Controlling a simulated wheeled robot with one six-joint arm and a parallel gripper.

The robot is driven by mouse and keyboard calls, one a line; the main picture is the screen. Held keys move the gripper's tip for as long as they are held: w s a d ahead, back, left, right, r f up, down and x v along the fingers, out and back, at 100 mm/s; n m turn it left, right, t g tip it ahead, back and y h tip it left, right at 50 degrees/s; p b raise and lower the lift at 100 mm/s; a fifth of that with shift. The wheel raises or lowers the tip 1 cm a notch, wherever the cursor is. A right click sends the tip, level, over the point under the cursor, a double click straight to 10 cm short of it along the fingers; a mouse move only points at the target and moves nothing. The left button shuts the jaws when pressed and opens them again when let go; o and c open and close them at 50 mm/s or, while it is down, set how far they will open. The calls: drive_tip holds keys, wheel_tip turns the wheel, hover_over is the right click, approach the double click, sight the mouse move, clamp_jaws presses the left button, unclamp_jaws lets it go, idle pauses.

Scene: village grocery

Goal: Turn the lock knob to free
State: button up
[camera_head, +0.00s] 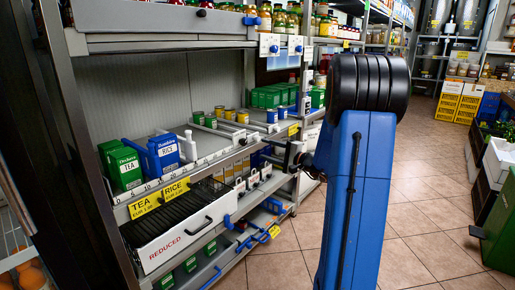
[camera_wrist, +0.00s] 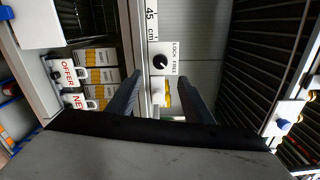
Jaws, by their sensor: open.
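A round black knob (camera_wrist: 160,62) sits on a small white plate (camera_wrist: 172,48) marked LOCK and FREE in the wrist view. The lettering runs sideways beside the knob; which word the knob points to is too small to tell. My gripper (camera_wrist: 161,78) is open, its two dark fingers apart on either side of the knob's line. Nothing is between the fingertips, and the knob appears ahead of them, apart. In the head view my blue arm hides much of the gripper and the knob cannot be made out for certain.
Cartons (camera_wrist: 99,75) with OFFER and NEW tags sit left in the wrist view. In the head view, a white REDUCED drawer (camera_head: 180,241) juts from the left shelf, below green tea boxes (camera_head: 125,168). Tiled floor (camera_head: 419,215) is open at right.

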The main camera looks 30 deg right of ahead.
drive_tip(key=v, duration=0.7)
idle(0.4)
drive_tip(key=s+a+n+g+y, duration=0.2)
drive_tip(key=s+a+n+g, duration=0.15)
drive_tip(key=a, duration=0.75)
drive_tip(key=s+a+n+g+y, duration=0.2)
drive_tip(key=s+a+n+g, duration=0.15)
drive_tip(key=a, duration=0.75)
drive_tip(key=s+a+f+n+g+h, duration=0.25)
drive_tip(key=s+a+g, duration=0.25)
drive_tip(key=s+a, duration=0.55)
drive_tip(key=s+d+f+n+h, duration=0.1)
drive_tip(key=s+d+n+h, duration=0.1)
drive_tip(key=s, duration=0.6)
drive_tip(key=s+d+f+n+h, duration=0.1)
drive_tip(key=s+n+h, duration=0.3)
drive_tip(key=s, duration=0.5)
drive_tip(key=shift+d+h, duration=0.35)
drive_tip(key=shift+h, duration=0.5)
